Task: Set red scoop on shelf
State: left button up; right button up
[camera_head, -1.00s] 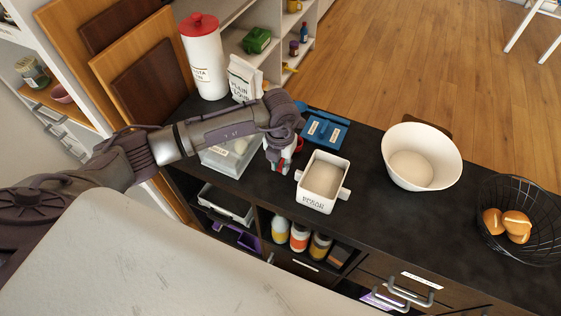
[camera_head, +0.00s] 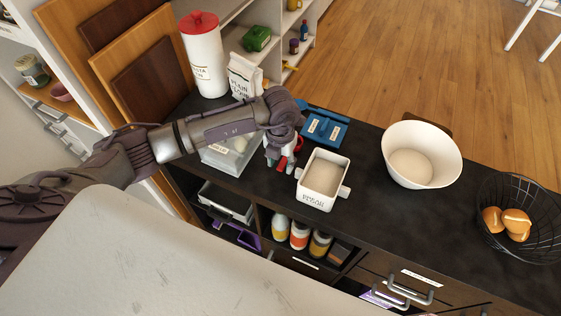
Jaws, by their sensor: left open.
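The red scoop (camera_head: 282,163) shows only as small red patches at my left gripper, above the dark counter left of the white container. Most of it is hidden by the gripper and wrist. My left gripper (camera_head: 281,165) points down with its fingers apart, one on either side of a red part. I cannot tell whether the fingers touch it. The compartments of a dark shelf unit (camera_head: 263,222) show under the counter's front edge. My right gripper is not in view.
A white container (camera_head: 314,199) with side handles stands close right of my left gripper. A clear box (camera_head: 222,160) is left of it, and a blue lidded box (camera_head: 326,130) behind. A white bowl (camera_head: 436,152) and wire basket (camera_head: 548,205) stand farther right. Bottles (camera_head: 300,235) fill a lower compartment.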

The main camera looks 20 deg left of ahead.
pick_arm(q)
notch_tip(320, 180, up, 12)
jog(key=b, duration=0.2)
jog(key=shift+f, duration=0.2)
